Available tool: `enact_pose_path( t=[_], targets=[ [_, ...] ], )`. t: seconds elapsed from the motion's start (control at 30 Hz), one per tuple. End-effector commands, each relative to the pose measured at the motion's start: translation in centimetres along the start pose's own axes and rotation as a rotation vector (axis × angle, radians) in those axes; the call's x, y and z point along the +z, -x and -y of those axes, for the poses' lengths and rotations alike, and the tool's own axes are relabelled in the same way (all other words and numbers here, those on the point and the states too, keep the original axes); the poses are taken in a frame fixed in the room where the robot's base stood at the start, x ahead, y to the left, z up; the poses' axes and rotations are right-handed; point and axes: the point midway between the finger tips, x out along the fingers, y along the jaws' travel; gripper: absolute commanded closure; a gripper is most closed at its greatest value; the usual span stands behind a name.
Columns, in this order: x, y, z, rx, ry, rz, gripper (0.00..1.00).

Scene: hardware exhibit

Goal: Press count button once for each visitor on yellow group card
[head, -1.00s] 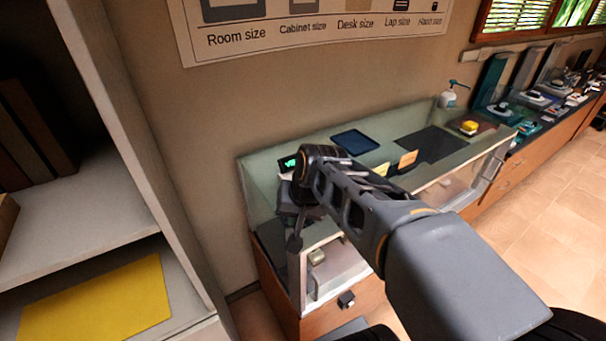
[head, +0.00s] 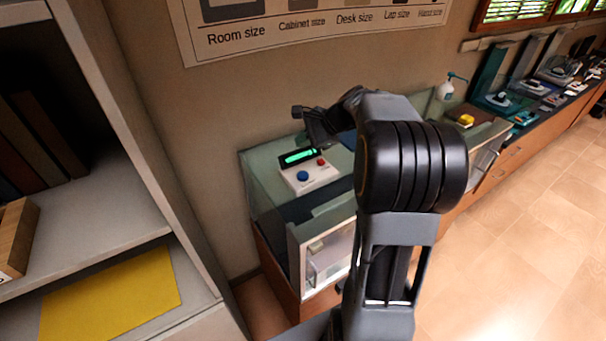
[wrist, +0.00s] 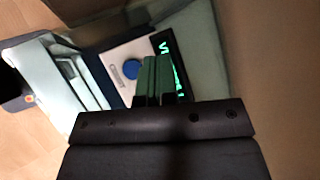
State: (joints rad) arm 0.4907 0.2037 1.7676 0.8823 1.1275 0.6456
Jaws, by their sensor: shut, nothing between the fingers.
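A white counter box with a blue button (head: 302,176), a smaller red button (head: 321,161) and a lit green display (head: 298,157) sits on the glass case. The blue button also shows in the wrist view (wrist: 132,69), left of my fingers. My gripper (wrist: 158,62) is shut and empty. Its fingers cover the red button's area and part of the display (wrist: 168,68) there. In the head view it hangs above the box's back right; I cannot tell whether it touches. The display's count is unreadable. No group card with readable visitors shows; my arm hides part of the case top.
The glass case (head: 275,205) stands against the wall. A shelf unit at left holds a yellow sheet (head: 115,298), blank as seen, and a wooden block (head: 18,238). A pump bottle (head: 447,88) and a yellow object (head: 466,119) stand farther right. Floor at right is clear.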

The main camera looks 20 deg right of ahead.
Motion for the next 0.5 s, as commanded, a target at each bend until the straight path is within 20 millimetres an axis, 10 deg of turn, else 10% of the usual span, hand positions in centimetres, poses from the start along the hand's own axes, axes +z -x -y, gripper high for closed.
enact_pose_path(
  t=[0.5],
  targets=[
    [-1.6, -2.2, -1.6, 0.002, 0.0, 0.0, 1.0]
  ],
)
